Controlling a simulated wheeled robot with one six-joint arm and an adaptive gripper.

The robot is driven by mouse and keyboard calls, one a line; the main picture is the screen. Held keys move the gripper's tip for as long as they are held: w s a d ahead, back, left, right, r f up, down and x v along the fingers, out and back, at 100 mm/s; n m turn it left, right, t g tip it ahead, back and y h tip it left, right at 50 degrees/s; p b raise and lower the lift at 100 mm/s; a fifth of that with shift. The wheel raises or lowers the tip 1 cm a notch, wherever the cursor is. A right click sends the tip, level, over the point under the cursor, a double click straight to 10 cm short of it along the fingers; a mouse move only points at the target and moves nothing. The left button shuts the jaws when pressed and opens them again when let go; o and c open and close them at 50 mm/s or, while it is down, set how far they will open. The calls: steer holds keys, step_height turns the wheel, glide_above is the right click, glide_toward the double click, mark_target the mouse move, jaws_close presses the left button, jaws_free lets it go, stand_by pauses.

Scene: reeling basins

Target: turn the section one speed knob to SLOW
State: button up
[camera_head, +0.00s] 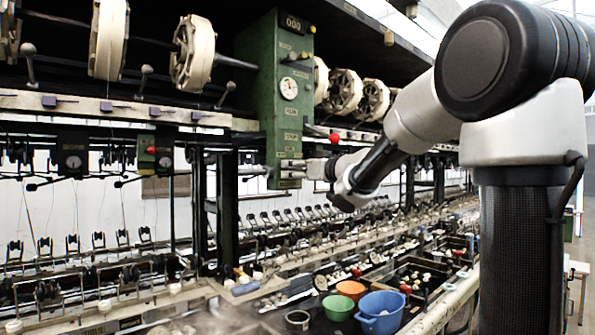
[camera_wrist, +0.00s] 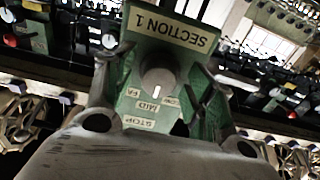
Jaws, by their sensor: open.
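The section one speed knob (camera_wrist: 157,72) is a round dark grey knob with a white pointer line, on a green panel under an upside-down "SECTION 1" label (camera_wrist: 170,29). The pointer faces down in the wrist view, roughly toward the MID label (camera_wrist: 149,105). A partly hidden label (camera_wrist: 172,101) sits right of MID, and a FAST-like one (camera_wrist: 133,92) left. My gripper (camera_wrist: 158,68) is open, with a finger on either side of the knob; I cannot tell if they touch it. In the head view my gripper (camera_head: 302,172) is at the green column's lower end, where the knob cannot be made out.
The green column (camera_head: 270,110) carries a dial gauge (camera_head: 289,88). A red ball (camera_head: 334,138) is just above my gripper. A STOP label (camera_wrist: 139,123) sits below MID in the wrist view. Blue (camera_head: 380,312), green (camera_head: 338,307) and orange (camera_head: 351,289) bowls stand below.

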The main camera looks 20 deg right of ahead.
steer(key=shift+s, duration=0.1)
steer(key=c, duration=1)
steer(key=shift+c, duration=0.2)
steer(key=shift+n, duration=0.3)
steer(key=n, duration=0.8)
steer(key=shift+d+r, duration=0.1)
steer(key=shift+r, duration=0.05)
steer(key=shift+n, duration=0.3)
